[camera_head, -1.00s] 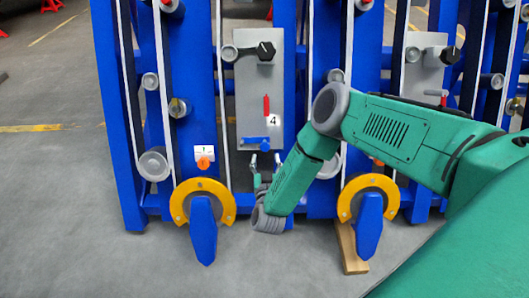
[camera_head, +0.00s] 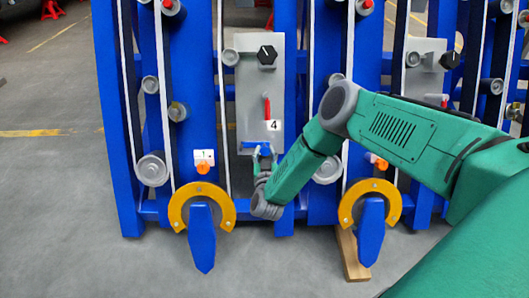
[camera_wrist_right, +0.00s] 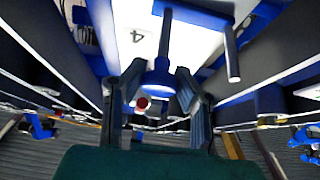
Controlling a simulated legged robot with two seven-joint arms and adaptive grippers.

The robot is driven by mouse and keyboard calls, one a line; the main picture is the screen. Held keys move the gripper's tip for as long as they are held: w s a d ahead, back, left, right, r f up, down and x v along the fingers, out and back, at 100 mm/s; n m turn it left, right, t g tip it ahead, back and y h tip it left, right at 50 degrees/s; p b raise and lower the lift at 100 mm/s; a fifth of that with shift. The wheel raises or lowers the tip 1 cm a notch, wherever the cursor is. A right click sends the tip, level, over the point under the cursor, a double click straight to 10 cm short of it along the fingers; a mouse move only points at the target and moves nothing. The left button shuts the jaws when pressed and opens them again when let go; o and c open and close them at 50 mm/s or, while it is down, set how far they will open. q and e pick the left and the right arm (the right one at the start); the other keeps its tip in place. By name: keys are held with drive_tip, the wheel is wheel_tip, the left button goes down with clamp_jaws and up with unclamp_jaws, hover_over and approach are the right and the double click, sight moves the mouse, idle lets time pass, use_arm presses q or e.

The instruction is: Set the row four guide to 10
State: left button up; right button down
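The row four guide is a grey upright plate (camera_head: 245,90) with a "4" label (camera_head: 274,126), a red pointer (camera_head: 267,107) and a black knob (camera_head: 266,55) near its top. A blue handle (camera_head: 261,146) sits at its lower end. My right gripper (camera_head: 264,157) is at this handle, reaching up from below. In the wrist view, the right gripper's fingers (camera_wrist_right: 160,84) stand apart on either side of the handle's round blue end (camera_wrist_right: 158,80). I cannot tell whether they touch it. The "4" label also shows there (camera_wrist_right: 137,36). My left gripper is out of view.
A neighbouring plate (camera_head: 424,75) stands to the right, partly behind my right arm. Yellow half rings (camera_head: 181,208) with blue pointed shoes hang low on the frame. Blue uprights (camera_head: 285,60) and rollers (camera_head: 152,169) flank the plate. Open floor lies left and in front.

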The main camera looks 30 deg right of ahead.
drive_tip(key=shift+d+p, duration=0.1)
drive_tip(key=shift+p, duration=0.25)
drive_tip(key=shift+f, duration=0.1)
drive_tip(key=c, duration=1.2)
unclamp_jaws()
drive_tip(key=shift+o, duration=0.2)
drive_tip(key=shift+s+a, duration=0.35)
drive_tip(key=v, duration=1.1)
drive_tip(key=shift+f, duration=0.1)
